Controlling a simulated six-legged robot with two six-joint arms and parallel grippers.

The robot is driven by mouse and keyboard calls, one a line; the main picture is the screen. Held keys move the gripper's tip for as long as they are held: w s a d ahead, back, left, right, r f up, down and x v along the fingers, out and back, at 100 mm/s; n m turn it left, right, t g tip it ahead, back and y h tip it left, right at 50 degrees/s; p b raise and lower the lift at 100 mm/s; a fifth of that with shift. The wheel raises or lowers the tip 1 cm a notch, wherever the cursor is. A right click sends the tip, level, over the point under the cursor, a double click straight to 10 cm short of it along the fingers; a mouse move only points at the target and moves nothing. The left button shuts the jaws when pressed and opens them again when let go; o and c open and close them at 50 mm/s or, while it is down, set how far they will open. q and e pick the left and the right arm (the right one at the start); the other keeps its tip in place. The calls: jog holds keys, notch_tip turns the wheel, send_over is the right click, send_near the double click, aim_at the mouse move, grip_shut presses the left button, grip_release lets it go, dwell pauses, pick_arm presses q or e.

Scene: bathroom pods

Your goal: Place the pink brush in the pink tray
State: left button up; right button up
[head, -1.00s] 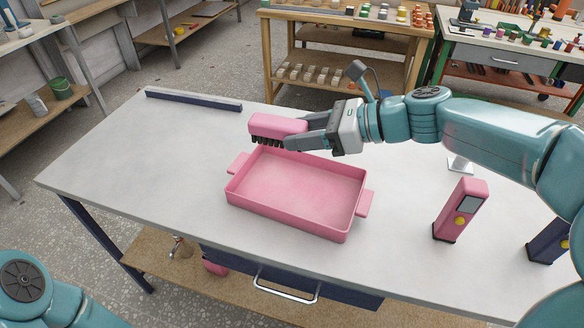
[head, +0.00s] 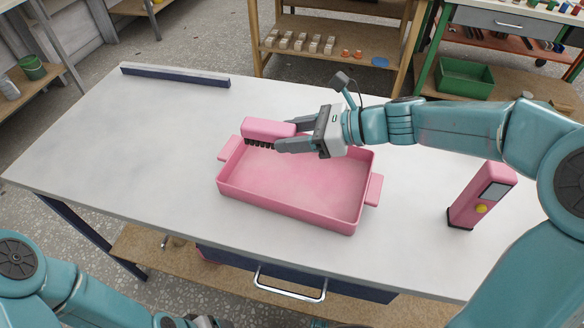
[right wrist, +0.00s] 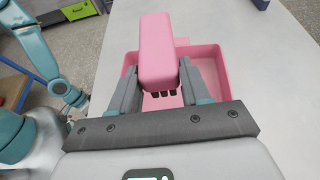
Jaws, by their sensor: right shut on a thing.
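The pink brush (head: 268,129) has dark bristles pointing down. My right gripper (head: 284,138) is shut on it and holds it over the back left part of the pink tray (head: 290,213). The brush also shows between the fingers in the right wrist view (right wrist: 158,50). The tray is a shallow open box with a handle at each end, and its visible floor is bare. How high the brush is above the tray floor is hard to tell. My left arm shows at the bottom left, and its gripper cannot be made out clearly.
A pink device with a grey screen and yellow button (head: 482,196) stands right of the tray on the white table (head: 110,150). A dark blue and grey bar (head: 175,76) lies at the back left edge. The table's left side is clear.

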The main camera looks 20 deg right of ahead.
send_over(293, 177)
notch_tip(293, 177, down, 5)
jog(key=shift+s+r+b, duration=0.1)
jog(key=shift+s+b, duration=0.05)
jog(key=shift+b, duration=0.25)
jog(key=shift+f+b, duration=0.55)
jog(key=shift+f, duration=1.65)
jog(key=shift+f, duration=0.1)
jog(key=o, duration=0.8)
jog(key=shift+f, duration=0.15)
jog(key=shift+c, duration=0.2)
jog(key=o, duration=0.4)
jog(key=shift+r, duration=0.35)
jog(key=p+v, duration=0.1)
jog(key=v, duration=0.6)
jog(key=shift+d, duration=0.25)
